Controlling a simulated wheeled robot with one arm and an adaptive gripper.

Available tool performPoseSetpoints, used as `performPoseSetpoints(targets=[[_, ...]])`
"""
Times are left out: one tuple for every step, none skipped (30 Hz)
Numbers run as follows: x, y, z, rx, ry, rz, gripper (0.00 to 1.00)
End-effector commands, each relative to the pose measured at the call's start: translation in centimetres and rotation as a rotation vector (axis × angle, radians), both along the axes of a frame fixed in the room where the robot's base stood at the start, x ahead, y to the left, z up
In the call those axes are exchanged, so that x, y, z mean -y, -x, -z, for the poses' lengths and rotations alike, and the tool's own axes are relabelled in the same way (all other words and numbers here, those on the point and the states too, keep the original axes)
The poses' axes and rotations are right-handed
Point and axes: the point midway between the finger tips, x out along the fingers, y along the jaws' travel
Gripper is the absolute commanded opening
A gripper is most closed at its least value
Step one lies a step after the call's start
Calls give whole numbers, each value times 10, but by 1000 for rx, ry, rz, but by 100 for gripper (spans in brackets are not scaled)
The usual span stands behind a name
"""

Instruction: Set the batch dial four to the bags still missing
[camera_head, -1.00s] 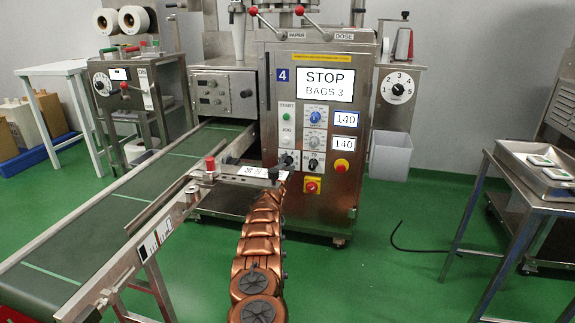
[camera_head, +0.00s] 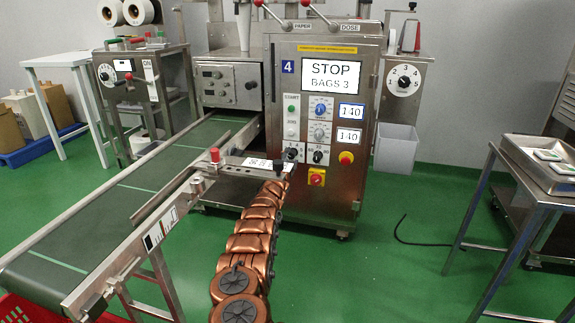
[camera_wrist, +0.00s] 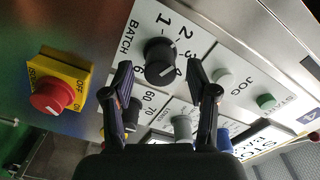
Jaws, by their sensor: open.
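Machine 4's panel (camera_head: 323,190) faces me in the head view; its screen (camera_head: 327,77) reads STOP, BAGS 3. The batch dial (camera_wrist: 159,53) is a black round knob in the wrist view, beside the word BATCH and an arc of numbers from 1. A light mark shows on its lower right side; which number it meets is unclear. My gripper (camera_wrist: 160,66) is open, one finger on each side of the dial in the picture. I cannot tell whether they touch it. In the head view my gripper is small and dark at the panel's lower left.
A red-and-yellow OFF/ON switch (camera_wrist: 53,95) is left of my gripper in the wrist view. Other panel knobs and buttons lie close by. The green conveyor (camera_head: 120,200) runs to the left.

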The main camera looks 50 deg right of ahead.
Motion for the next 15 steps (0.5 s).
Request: performPoseSetpoints(targets=[[-3,0,0,-1,0,0,58],[-5,0,0,-1,0,-1,58],[-6,1,0,0,0,-1,58],[-7,2,1,0,0,-1,58],[-9,2,1,-1,0,-1,58],[-11,2,1,-1,0,-1,58],[-12,2,1,-1,-1,-2,58],[-13,4,1,-1,0,0,58],[-15,4,1,0,0,-1,58],[-17,4,1,0,-1,-2,58],[-18,5,1,0,0,-1,58],[-20,6,1,-1,0,-1,58],[-21,7,0,-1,0,-1,58],[-23,6,0,-1,0,-2,58],[-25,8,0,-1,0,-2,58]])
